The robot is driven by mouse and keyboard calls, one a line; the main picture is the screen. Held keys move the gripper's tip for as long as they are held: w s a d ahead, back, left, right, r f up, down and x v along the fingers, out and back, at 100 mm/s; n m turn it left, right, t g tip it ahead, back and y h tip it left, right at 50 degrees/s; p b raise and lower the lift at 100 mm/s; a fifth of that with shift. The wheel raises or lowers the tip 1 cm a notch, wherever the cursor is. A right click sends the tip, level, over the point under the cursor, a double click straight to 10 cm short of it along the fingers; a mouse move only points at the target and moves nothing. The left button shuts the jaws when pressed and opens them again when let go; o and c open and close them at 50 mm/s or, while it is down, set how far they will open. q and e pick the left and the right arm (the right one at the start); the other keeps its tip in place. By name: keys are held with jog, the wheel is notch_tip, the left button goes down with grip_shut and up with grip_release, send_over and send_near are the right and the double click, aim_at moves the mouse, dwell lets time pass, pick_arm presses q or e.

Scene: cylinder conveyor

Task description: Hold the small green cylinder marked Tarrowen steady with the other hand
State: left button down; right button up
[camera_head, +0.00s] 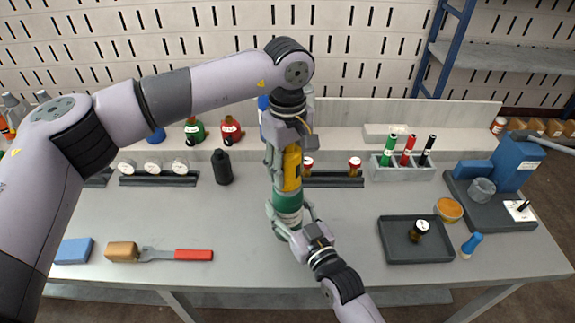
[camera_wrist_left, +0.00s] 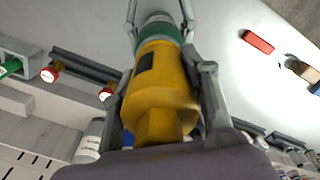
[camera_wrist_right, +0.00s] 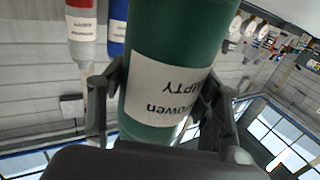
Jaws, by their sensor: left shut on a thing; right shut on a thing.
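The small green cylinder (camera_head: 287,202) is upright at the table's middle. In the right wrist view the green cylinder (camera_wrist_right: 178,40) has a white label, partly visible, reading "owen" and "EMPTY". My right gripper (camera_wrist_right: 160,95) is shut around it from the front; in the head view the right gripper (camera_head: 291,214) is at its lower part. A yellow device (camera_head: 292,168) sits directly above the cylinder, in line with it. My left gripper (camera_wrist_left: 160,45) points down and is shut on the yellow device (camera_wrist_left: 160,85). Whether the cylinder's base touches the table is unclear.
A dark tray (camera_head: 390,256) with a brown bottle (camera_head: 419,230) lies to the right. A rack (camera_head: 413,173) with green, red and black tubes stands behind. A black bottle (camera_head: 222,167) and a red-handled tool (camera_head: 193,255) are to the left. Bare table lies on both sides.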

pick_arm(q)
jog(key=m, duration=0.3)
jog(key=shift+m, duration=0.6)
jog(key=m, duration=0.5)
jog(key=c, duration=1)
grip_release()
